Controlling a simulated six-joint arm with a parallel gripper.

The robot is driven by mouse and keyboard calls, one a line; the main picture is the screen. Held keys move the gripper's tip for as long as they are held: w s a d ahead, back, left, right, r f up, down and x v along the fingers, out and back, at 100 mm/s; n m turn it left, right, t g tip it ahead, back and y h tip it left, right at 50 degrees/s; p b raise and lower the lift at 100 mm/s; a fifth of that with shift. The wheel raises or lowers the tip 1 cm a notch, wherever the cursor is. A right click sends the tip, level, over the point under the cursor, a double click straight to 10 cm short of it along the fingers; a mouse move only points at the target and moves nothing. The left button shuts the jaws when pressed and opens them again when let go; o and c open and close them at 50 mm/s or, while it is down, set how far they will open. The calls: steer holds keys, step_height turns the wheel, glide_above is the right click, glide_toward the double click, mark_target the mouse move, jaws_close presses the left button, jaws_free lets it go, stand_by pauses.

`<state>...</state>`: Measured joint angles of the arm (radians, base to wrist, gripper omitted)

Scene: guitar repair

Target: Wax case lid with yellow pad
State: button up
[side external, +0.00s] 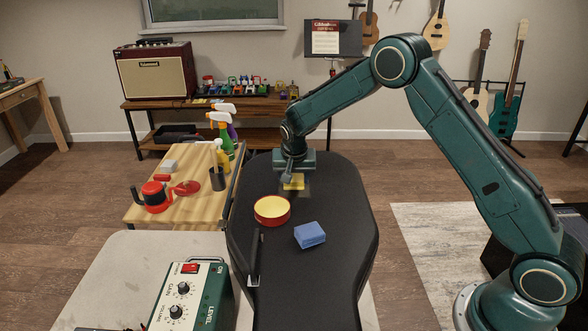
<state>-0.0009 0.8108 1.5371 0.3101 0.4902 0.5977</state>
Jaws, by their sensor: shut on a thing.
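The guitar case lid (335,190) is black and lies flat in the middle of the side external view. My gripper (292,179) is over its far left part, pointing down. It is shut on the yellow pad (293,184), which is at or just above the lid; I cannot tell if they touch. The fingers are small and partly hidden by the wrist. A round red tin (272,210) with a yellow top stands on the lid nearer the camera. A blue block (310,235), sponge-like, lies on the lid to the right of the tin.
A wooden side table (140,213) on the left holds spray bottles (222,130), a dark cup (217,179) and red tools (155,194). A green control box (187,295) stands at front left.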

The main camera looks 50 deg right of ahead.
mark_target(294, 188)
steer(key=shift+w+d+f, duration=0.1)
steer(key=shift+w+d, duration=0.9)
steer(key=shift+d, duration=0.15)
steer(key=shift+s+a, duration=2.05)
steer(key=shift+a, duration=0.1)
steer(key=shift+w+d, duration=0.1)
steer(key=shift+w+d, duration=2)
steer(key=shift+d, duration=0.05)
steer(key=shift+s+a, duration=0.1)
steer(key=shift+a, duration=0.05)
stand_by(0.3)
